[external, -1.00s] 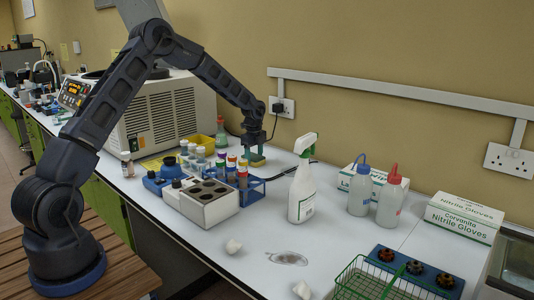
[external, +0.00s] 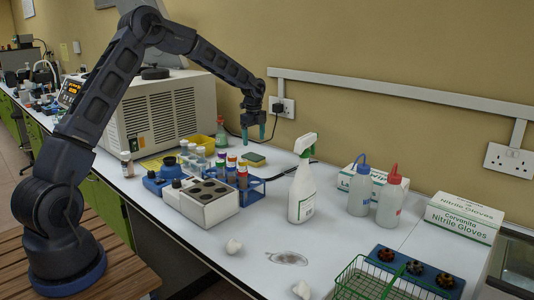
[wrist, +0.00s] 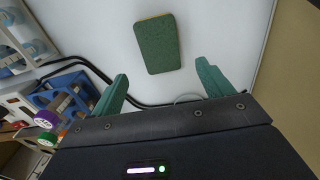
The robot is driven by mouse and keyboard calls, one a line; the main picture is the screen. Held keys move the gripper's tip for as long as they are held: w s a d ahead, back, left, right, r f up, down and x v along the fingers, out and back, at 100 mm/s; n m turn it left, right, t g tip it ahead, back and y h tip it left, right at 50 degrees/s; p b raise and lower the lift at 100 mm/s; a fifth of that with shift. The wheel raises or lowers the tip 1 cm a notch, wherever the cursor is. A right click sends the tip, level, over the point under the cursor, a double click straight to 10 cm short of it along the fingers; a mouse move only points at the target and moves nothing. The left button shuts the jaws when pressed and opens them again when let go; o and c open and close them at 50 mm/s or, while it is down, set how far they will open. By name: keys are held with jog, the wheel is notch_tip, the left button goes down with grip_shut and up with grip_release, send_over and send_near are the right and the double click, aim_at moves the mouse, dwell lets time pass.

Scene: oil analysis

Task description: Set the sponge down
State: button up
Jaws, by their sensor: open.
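The sponge (external: 254,159), green on top with a yellowish layer below, lies flat on the white bench behind the blue tube rack. In the wrist view the sponge (wrist: 158,43) lies beyond my fingertips, with bare bench around it. My gripper (external: 254,137) hangs above the sponge, pointing down, with a gap between them. In the wrist view its two green fingers (wrist: 162,82) are spread apart with nothing between them.
A blue rack (external: 252,190) of capped tubes stands in front of the sponge. A white spray bottle (external: 302,190) stands to the right. A black cable (wrist: 95,68) runs along the bench near the sponge. A red-capped bottle (external: 221,134) stands to the left.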

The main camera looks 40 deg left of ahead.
jog(key=s+d+r+n+t+y, duration=0.1)
jog(key=s+d+r+n, duration=0.1)
jog(key=s+r, duration=0.5)
jog(key=s+d+r+n, duration=0.2)
jog(key=s+r, duration=0.3)
jog(key=r, duration=0.5)
jog(key=s+d+r+n+t, duration=0.1)
jog(key=s+r+n, duration=0.1)
jog(key=s+r, duration=0.35)
jog(key=s+d+r+n, duration=0.2)
jog(key=s, duration=0.7)
jog(key=s+d+f+n+t+h, duration=0.1)
jog(key=s+n, duration=0.9)
jog(key=s, duration=2)
jog(key=shift+d+f+t, duration=0.15)
jog(key=shift+f+t, duration=0.2)
jog(key=shift+t, duration=0.45)
